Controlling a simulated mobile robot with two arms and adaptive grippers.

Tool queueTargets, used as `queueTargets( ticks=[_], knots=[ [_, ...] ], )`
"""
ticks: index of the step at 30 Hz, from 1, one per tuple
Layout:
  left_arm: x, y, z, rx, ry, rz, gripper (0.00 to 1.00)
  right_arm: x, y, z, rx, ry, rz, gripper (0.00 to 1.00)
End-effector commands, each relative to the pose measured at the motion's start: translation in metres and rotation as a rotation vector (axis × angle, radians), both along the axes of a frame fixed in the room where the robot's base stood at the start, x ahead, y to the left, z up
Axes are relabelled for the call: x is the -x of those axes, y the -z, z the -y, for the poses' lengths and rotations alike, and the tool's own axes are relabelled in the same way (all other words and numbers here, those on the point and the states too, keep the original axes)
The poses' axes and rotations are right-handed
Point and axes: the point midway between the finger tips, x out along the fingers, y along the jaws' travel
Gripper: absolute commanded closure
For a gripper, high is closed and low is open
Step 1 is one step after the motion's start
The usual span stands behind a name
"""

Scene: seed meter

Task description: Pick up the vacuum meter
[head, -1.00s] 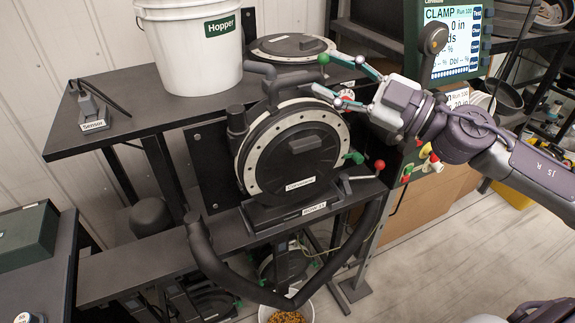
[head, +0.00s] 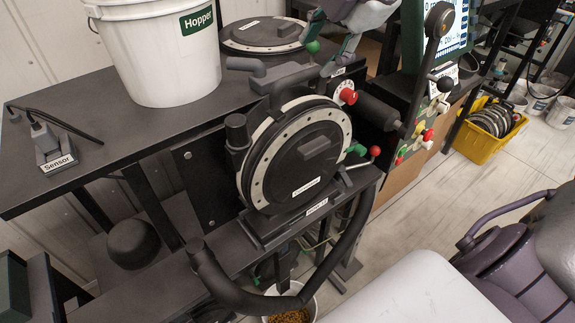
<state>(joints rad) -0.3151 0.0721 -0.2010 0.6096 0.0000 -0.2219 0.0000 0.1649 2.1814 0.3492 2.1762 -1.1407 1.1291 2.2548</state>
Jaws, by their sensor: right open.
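I take the vacuum meter (head: 278,181) to be the round black unit with a pale, dotted rim and a small label on its face. It stands upright on a dark bracket on the lower shelf of the stand. A thick black hose (head: 226,287) curves below and in front of it. My right gripper (head: 324,48) is at the top of the head view, above and behind the meter's upper right edge. Its teal fingers are apart, and I see nothing held between them. Its upper part is cut off by the frame edge.
A white Hopper bucket (head: 160,55) and a round black lid (head: 262,35) stand on the upper shelf. A red knob (head: 347,95) and red-tipped lever (head: 374,151) are right of the meter. A Sensor block (head: 52,148) sits left. A yellow crate (head: 466,145) is on the floor.

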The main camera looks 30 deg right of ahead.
Motion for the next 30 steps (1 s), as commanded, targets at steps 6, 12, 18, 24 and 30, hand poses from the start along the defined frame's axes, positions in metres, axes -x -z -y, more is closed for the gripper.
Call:
queueTargets(
  ticks=[6,12,18,24,30],
  knots=[
    [-0.01,-0.005,0.001,0.002,0.002,0.014,0.34,-0.014,0.021,-0.002,-0.002,-0.001,-0.001,0.5],
    [-0.029,-0.018,-0.003,-0.002,0.003,0.043,0.34,-0.021,0.034,-0.007,0.0,-0.004,-0.007,0.5],
    [-0.025,-0.028,-0.004,-0.003,0.002,0.039,0.34,-0.035,0.058,-0.013,-0.002,-0.002,-0.006,0.5],
    [-0.019,-0.029,-0.005,-0.005,0.001,0.029,0.34,-0.041,0.067,-0.013,-0.002,-0.002,-0.001,0.5],
    [-0.018,-0.028,-0.005,-0.006,0.0,0.027,0.34,-0.041,0.067,-0.013,-0.003,-0.003,0.0,0.57]
  ],
)
